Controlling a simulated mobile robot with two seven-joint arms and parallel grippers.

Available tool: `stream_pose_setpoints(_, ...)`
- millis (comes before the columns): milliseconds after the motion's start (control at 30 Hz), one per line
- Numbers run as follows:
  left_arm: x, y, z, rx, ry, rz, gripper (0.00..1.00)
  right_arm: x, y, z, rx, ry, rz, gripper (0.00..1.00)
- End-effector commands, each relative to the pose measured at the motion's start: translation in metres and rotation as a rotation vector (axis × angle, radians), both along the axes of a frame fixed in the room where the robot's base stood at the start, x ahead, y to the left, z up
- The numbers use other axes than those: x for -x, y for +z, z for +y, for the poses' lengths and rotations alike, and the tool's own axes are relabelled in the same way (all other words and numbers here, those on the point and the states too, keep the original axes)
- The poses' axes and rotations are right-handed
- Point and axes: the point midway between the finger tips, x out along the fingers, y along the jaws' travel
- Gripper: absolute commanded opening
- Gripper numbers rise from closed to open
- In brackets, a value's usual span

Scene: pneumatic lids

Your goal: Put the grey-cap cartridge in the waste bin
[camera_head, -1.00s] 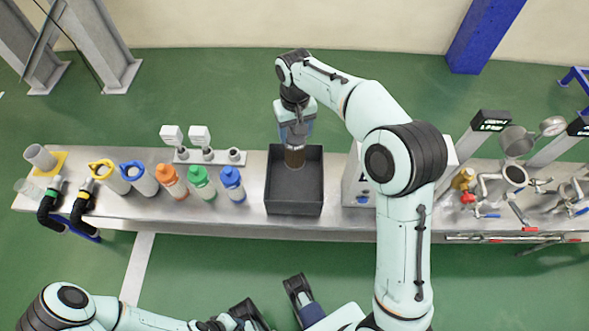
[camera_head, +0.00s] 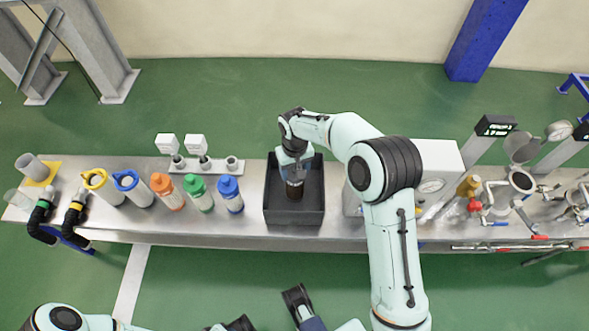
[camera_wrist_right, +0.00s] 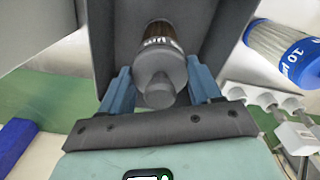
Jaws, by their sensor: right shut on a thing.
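The grey-cap cartridge (camera_wrist_right: 158,72) shows in the right wrist view between the two blue fingers of my right gripper (camera_wrist_right: 160,90), which is shut on it. In the head view the cartridge (camera_head: 294,190) is dark and brownish, inside the outline of the dark waste bin (camera_head: 314,205). The bin's dark wall (camera_wrist_right: 207,45) surrounds it in the right wrist view. I cannot tell whether the cartridge touches the bin floor. My right gripper (camera_head: 294,172) hides its upper end in the head view. My left gripper (camera_head: 240,324) is at the bottom edge, largely cut off.
A white box (camera_head: 440,160) and valves (camera_head: 500,203) stand right of the bin.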

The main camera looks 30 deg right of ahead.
Motion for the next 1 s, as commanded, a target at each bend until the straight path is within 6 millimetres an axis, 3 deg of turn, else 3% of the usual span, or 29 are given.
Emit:
stream_pose_setpoints(300, -0.001, -0.001, 0.001, -0.001, 0.002, -0.003, 0.25, 0.000, -0.002, 0.000, -0.001, 0.000, -0.001, 0.00)
stream_pose_setpoints(333, -0.002, -0.002, 0.001, -0.002, 0.003, -0.005, 0.25, 0.000, -0.003, 0.000, 0.000, 0.000, 0.000, 0.66)
stream_pose_setpoints(400, -0.002, -0.001, 0.001, -0.002, 0.002, -0.004, 0.25, 0.000, -0.003, 0.000, 0.000, 0.000, 0.000, 0.89)
stream_pose_setpoints(767, 0.000, 0.001, 0.000, 0.000, 0.000, 0.000, 0.25, 0.000, 0.002, 0.000, -0.001, 0.000, -0.001, 0.89)
stream_pose_setpoints(1000, 0.013, 0.013, -0.006, 0.017, -0.014, 0.036, 0.25, -0.001, 0.043, 0.001, -0.001, 0.001, -0.005, 0.89)
